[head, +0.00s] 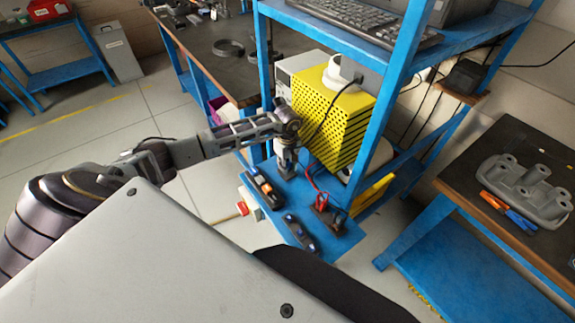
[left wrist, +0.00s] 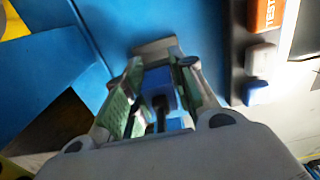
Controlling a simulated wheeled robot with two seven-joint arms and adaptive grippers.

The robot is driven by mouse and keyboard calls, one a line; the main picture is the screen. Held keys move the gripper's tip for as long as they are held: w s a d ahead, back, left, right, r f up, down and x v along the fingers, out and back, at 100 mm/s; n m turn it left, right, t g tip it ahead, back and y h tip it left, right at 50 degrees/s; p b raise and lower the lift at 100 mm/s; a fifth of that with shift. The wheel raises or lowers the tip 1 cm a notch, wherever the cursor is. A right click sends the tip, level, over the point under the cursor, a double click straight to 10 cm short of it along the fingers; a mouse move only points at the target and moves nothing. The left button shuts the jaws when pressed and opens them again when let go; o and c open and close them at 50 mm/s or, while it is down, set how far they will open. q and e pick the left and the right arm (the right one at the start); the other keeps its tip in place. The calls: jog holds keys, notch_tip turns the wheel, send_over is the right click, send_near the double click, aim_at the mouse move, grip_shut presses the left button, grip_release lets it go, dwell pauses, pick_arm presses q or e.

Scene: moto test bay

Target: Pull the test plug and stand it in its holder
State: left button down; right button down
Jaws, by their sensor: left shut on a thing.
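My left gripper (head: 287,170) reaches down over the blue shelf board (head: 285,205), in front of the yellow perforated box. In the left wrist view my left gripper (left wrist: 155,88) is shut on a small blue piece with a dark stem, seemingly the test plug (left wrist: 160,84). The fingers hide part of it, and I cannot tell whether its far end touches anything. Right of the gripper, a dark strip carries an orange block marked TEST (left wrist: 266,14) with white and blue blocks below it. The same strip (head: 263,188) shows in the head view. I cannot make out which part is the holder.
The yellow perforated box (head: 335,115) stands close behind my gripper. Blue rack posts (head: 378,100) rise at the right. A side bench (head: 500,225) holds a grey casting.

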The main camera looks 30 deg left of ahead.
aim_at(288, 161)
dwell(0.7)
pick_arm(q)
jog(key=shift+f+b, duration=1)
jog(key=shift+b, duration=0.05)
dwell(1.2)
jog(key=c, duration=1.1)
grip_release()
jog(key=shift+r, duration=0.1)
jog(key=shift+r, duration=5.9)
